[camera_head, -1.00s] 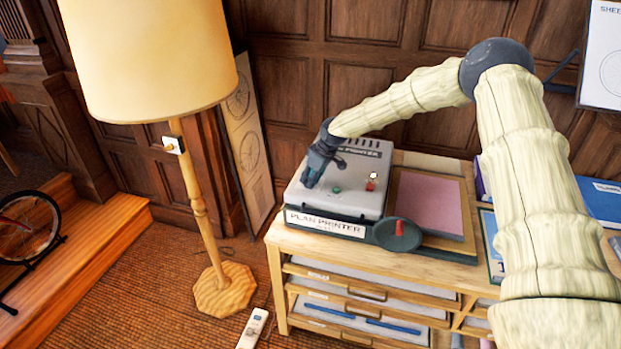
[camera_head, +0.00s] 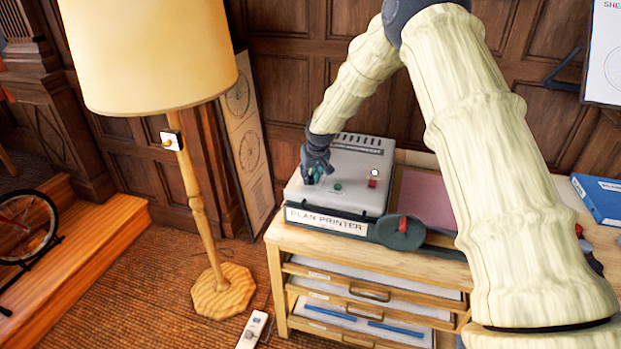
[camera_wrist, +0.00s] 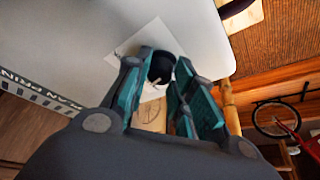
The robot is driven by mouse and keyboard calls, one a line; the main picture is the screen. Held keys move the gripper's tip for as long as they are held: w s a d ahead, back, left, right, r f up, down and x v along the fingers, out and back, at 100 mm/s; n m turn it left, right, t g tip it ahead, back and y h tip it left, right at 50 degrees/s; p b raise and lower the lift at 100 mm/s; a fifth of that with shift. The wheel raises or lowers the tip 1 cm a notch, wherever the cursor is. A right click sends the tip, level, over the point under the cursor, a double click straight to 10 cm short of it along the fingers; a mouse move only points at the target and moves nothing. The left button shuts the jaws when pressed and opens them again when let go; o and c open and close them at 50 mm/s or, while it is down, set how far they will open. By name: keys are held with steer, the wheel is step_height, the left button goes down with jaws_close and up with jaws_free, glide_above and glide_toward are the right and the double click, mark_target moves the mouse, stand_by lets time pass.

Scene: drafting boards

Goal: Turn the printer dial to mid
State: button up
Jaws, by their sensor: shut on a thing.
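The grey plan printer (camera_head: 355,162) stands on a wooden drawer cabinet, its name label (camera_head: 325,221) on the front edge. The printer dial is a dark round knob (camera_wrist: 160,66) on a white plate (camera_wrist: 143,40) on the printer's top. My gripper (camera_head: 318,172) is at the left part of the printer top, pointing down. In the wrist view its teal-lined fingers (camera_wrist: 160,85) are on either side of the knob and shut on it. The knob is hidden by the gripper in the head view. The dial's marks and setting cannot be read.
A green button (camera_head: 338,187) and a red switch (camera_head: 373,182) sit right of my gripper. A floor lamp (camera_head: 196,200) stands to the left. A blue box (camera_head: 600,200) lies at right.

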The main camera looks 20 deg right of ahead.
steer(key=shift+w+a+r+m+h+b, duration=0.1)
steer(key=shift+m+h+b, duration=0.4)
steer(key=shift+m, duration=1)
steer(key=o, duration=1)
steer(key=shift+o, duration=0.2)
steer(key=v, duration=1.1)
steer(key=shift+r, duration=0.4)
steer(key=shift+a, duration=0.1)
